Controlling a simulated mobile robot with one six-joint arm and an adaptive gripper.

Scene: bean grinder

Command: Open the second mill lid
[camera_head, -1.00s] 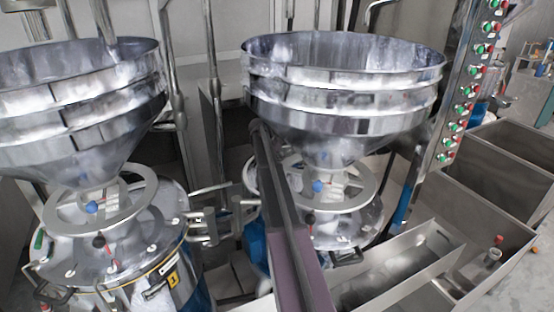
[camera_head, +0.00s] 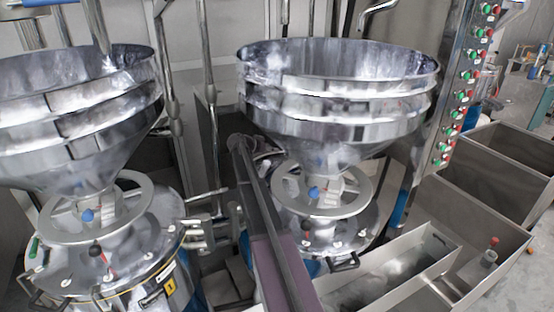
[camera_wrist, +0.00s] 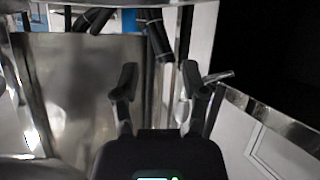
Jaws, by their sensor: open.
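The second mill, the right one in the head view, has a wide steel hopper (camera_head: 345,125) over a handwheel ring (camera_head: 361,191). Its round steel lid (camera_head: 350,232) lies below, with knobs and a dark handle (camera_head: 343,263) at the front edge. My arm crosses in front of the left part of this mill and hides some of it. My gripper cannot be made out in the head view. In the wrist view my gripper (camera_wrist: 158,80) is open, with its two dark fingers apart and nothing seen between them. No lid handle can be clearly identified there.
The first mill, marked 1 (camera_head: 170,286), stands at left with its own hopper (camera_head: 70,140). Metal brackets (camera_head: 205,225) sit between the mills. Steel bins (camera_head: 480,215) and a button column (camera_head: 465,90) stand at right. The wrist view shows a steel panel (camera_wrist: 80,90) close by.

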